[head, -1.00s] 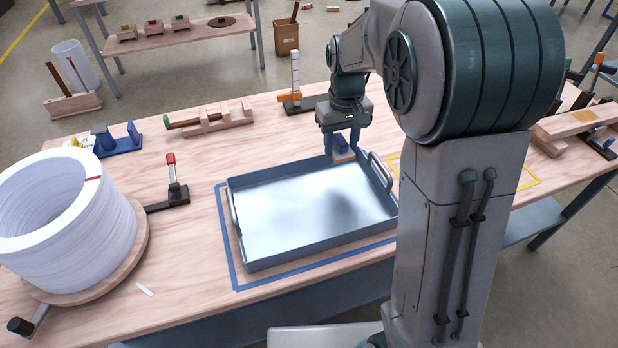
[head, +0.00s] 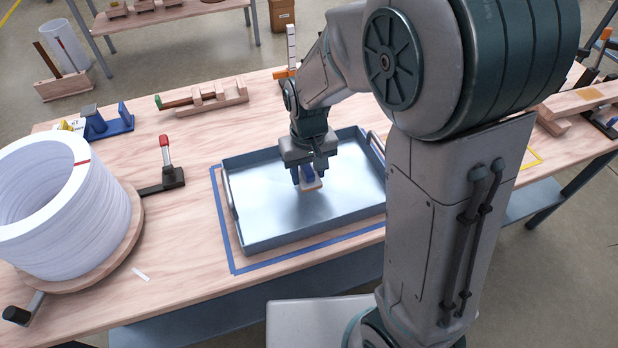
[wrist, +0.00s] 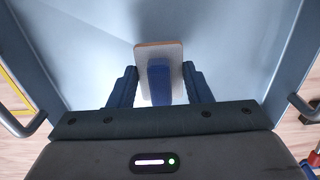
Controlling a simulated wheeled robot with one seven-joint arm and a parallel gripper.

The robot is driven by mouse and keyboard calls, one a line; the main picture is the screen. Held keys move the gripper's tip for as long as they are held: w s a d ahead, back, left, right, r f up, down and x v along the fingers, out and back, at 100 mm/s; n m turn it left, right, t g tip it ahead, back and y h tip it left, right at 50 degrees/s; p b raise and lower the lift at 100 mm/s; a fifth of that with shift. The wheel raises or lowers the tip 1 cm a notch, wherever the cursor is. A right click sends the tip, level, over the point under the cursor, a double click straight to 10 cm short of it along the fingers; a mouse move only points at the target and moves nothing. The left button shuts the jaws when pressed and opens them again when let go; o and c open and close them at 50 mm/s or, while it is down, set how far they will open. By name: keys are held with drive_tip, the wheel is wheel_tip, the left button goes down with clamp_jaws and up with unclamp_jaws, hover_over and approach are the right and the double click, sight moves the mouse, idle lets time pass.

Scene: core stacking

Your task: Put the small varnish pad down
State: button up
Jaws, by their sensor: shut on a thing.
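The small varnish pad (head: 311,184) has a pale, flat base with a wooden edge and a blue grip on top. It also shows in the wrist view (wrist: 172,59). My gripper (head: 308,175) is shut on the blue grip, with one finger on each side of it. The pad is over the inside of the metal tray (head: 265,243), near its middle. I cannot tell whether its base touches the tray floor.
The tray has raised walls and a handle at each end, inside a blue tape outline (head: 222,225) on the bench. A stack of white rings (head: 60,225) stands at left. A red-handled clamp (head: 166,160) is left of the tray. Most of the tray floor is bare.

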sight(308, 180)
drive_tip(key=shift+f, duration=1.45)
drive_tip(key=shift+f+b, duration=0.2)
drive_tip(key=shift+b, duration=0.1)
drive_tip(key=o, duration=1)
drive_tip(key=shift+c, duration=0.2)
drive_tip(key=shift+r, duration=0.15)
